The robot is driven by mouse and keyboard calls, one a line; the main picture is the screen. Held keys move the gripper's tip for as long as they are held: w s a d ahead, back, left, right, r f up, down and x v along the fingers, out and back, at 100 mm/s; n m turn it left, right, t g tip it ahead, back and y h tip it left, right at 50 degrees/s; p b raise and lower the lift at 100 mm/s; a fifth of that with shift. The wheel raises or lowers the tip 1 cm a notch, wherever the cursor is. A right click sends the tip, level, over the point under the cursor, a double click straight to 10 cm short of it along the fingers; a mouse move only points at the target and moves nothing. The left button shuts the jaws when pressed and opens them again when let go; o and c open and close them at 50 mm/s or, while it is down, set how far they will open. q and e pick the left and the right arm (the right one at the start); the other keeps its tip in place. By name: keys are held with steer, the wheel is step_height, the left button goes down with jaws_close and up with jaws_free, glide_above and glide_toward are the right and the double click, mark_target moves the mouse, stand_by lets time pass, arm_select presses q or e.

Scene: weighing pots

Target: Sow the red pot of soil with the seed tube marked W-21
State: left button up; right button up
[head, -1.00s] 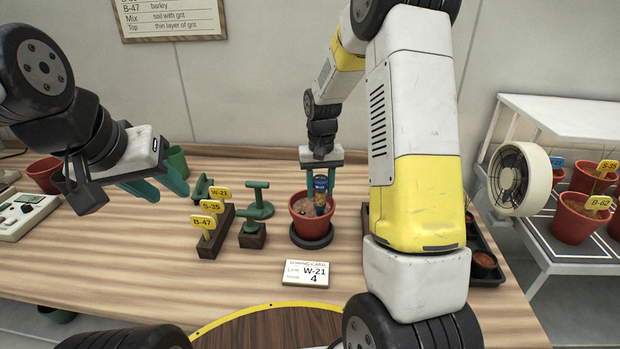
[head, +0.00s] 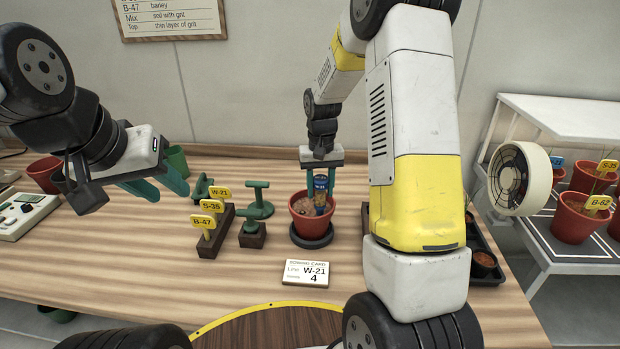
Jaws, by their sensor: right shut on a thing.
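The red pot (head: 301,222) of brown soil stands upright on a round dark base (head: 312,241) in mid-table. My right gripper (head: 320,186) points down over it, shut on a seed tube (head: 320,182) with a blue top and a tan, speckled lower part. The tube is near upright, its lower end at the soil inside the pot; I cannot read a mark on it. Small specks show on the soil, too small to identify. My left gripper (head: 160,188) is open and empty above the table at left. The sowing card (head: 305,273) reads W-21 and 4.
A dark rack (head: 222,238) bears yellow tags W-21, S-35 and B-47. Green-handled tools (head: 258,208) stand beside it. A white device (head: 25,215) and pots are at left. A fan (head: 518,180) and a shelf with red pots (head: 580,218) are at right.

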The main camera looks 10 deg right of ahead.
steer(key=shift+r, duration=3.75)
